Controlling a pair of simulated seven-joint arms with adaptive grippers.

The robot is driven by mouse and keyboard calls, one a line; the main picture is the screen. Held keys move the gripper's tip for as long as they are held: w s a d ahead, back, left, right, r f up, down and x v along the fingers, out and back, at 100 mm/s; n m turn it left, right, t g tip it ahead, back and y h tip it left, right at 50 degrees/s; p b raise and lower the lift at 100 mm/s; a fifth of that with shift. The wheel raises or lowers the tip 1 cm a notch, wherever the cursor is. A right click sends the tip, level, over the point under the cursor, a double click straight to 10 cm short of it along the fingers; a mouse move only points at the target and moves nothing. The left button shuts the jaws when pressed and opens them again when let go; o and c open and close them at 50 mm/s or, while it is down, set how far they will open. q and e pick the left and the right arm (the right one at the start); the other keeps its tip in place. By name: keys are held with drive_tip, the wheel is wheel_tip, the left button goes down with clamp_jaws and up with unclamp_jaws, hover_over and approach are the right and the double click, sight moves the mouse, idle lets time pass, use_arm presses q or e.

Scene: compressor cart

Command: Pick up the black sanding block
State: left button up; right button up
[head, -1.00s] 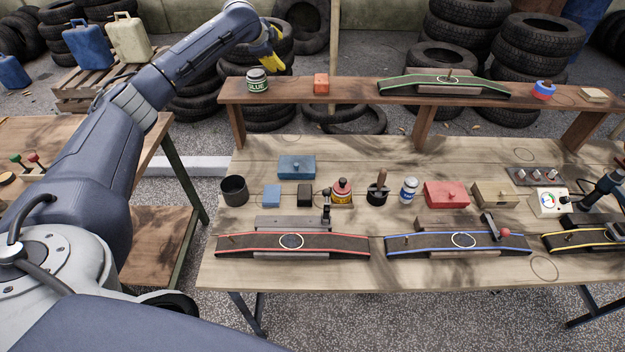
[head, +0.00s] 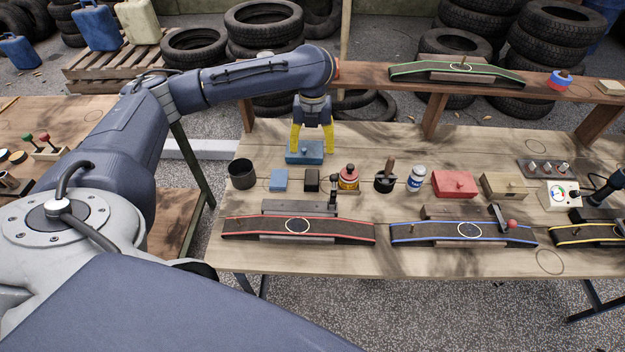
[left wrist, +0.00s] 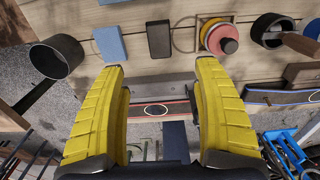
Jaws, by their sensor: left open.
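My left gripper (head: 311,149) points down with yellow fingers, in front of the blue box behind the block in the head view. In the left wrist view its two fingers (left wrist: 159,68) are spread wide with nothing between them. My right gripper is not in view.
A dark cup (head: 242,175) is left of the blue block. A blue box (head: 297,154) is behind the row. A red-edged ramp (head: 260,228) lies in front. A raised shelf (head: 400,82) runs along the back. A dark pot (head: 384,181) stands to the right.

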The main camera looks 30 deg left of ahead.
sight(312, 176)
use_arm(q)
wheel_tip(312, 176, down, 10)
drive_tip(key=shift+r, duration=0.15)
drive_tip(key=shift+a+f, duration=0.1)
drive_tip(key=shift+f, duration=2.55)
drive_tip(key=c, duration=1.3)
drive_tip(key=shift+r, duration=0.15)
wheel_tip(312, 176, up, 20)
drive_tip(key=shift+f, duration=0.1)
